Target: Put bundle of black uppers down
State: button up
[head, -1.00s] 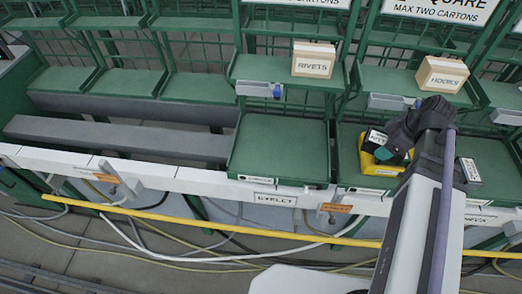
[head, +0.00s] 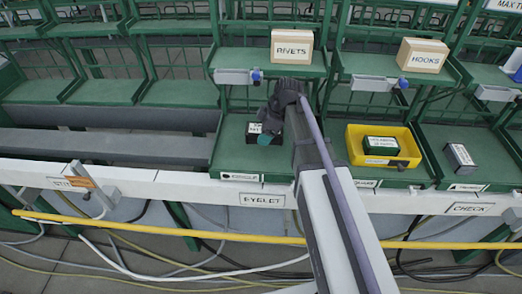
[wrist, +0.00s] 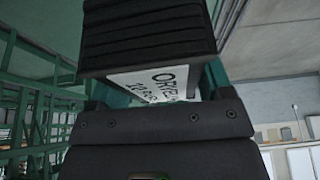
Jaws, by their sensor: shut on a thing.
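My gripper (head: 270,132) is shut on a black bundle with a white label (head: 255,129) at the green shelf (head: 235,160) above the EYELET sign. In the wrist view the bundle (wrist: 148,38) shows as black layers between my fingers, its label partly legible with writing like "ORTE...". My gripper and arm hide part of the bundle in the head view. I cannot tell whether its underside touches the shelf.
A yellow bin (head: 355,150) to the right holds a dark green bundle (head: 381,145). Another black labelled bundle (head: 459,158) lies on the shelf further right. RIVETS (head: 291,46) and HOOKS (head: 421,55) boxes stand on the upper shelves. The shelf left of my gripper is bare.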

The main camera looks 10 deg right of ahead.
aim_at(260, 154)
notch_tip(260, 154, down, 8)
jog(key=b, duration=0.6)
jog(key=shift+f, duration=0.15)
jog(key=shift+r, duration=0.3)
jog(key=shift+f, duration=0.25)
jog(key=o, duration=1.1)
jog(key=shift+r, duration=0.1)
